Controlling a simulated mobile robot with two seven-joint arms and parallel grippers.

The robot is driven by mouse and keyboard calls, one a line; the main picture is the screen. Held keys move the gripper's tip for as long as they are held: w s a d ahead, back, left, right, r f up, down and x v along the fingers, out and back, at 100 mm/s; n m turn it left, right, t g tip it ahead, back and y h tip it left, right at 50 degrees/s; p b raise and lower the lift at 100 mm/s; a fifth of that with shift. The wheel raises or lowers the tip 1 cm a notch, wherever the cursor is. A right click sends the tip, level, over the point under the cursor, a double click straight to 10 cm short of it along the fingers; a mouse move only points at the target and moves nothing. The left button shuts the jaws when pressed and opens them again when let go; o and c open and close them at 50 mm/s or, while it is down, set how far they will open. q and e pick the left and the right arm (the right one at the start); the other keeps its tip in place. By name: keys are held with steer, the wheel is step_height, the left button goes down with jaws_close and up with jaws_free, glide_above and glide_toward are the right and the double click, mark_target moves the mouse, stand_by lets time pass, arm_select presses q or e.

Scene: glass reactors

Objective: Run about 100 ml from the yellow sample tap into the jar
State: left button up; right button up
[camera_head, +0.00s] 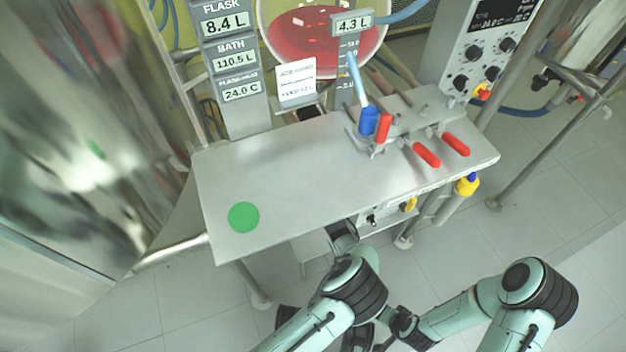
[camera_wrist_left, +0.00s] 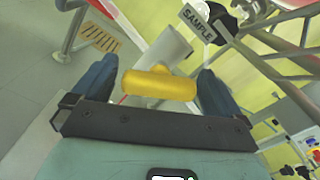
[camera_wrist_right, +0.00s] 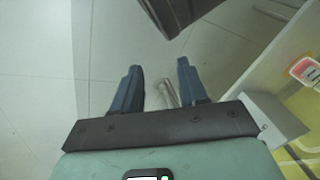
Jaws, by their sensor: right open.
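The yellow tap handle (camera_wrist_left: 158,85) lies crosswise between the fingers of my left gripper (camera_wrist_left: 158,82) in the left wrist view. The fingers are open, with a gap at each end of the handle. My right gripper (camera_wrist_right: 160,75) is open and empty above the floor in the right wrist view. I cannot make out the jar in any view.
The steel table (camera_head: 300,175) carries a green disc (camera_head: 243,217), red handles (camera_head: 426,154) and a blue-and-red fitting (camera_head: 369,120). A yellow-and-blue fitting (camera_head: 467,185) hangs at its right edge. The flask of red liquid (camera_head: 300,45) stands behind.

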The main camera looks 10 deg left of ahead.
arm_select(q)
steer(key=p+v, duration=0.2)
steer(key=v, duration=1.1)
steer(key=shift+s+p, duration=0.2)
steer(key=shift+p, duration=0.15)
arm_select(e)
steer(key=shift+g+y, duration=0.3)
steer(key=shift+g, duration=0.4)
steer(key=s+r, duration=0.1)
steer(key=s+a+r, duration=0.1)
steer(key=s+a, duration=0.1)
steer(key=s, duration=0.1)
steer(key=shift+s+a+r, duration=0.1)
steer(key=shift+r, duration=0.3)
arm_select(q)
steer(key=shift+d, duration=0.15)
arm_select(e)
steer(key=shift+s, duration=0.1)
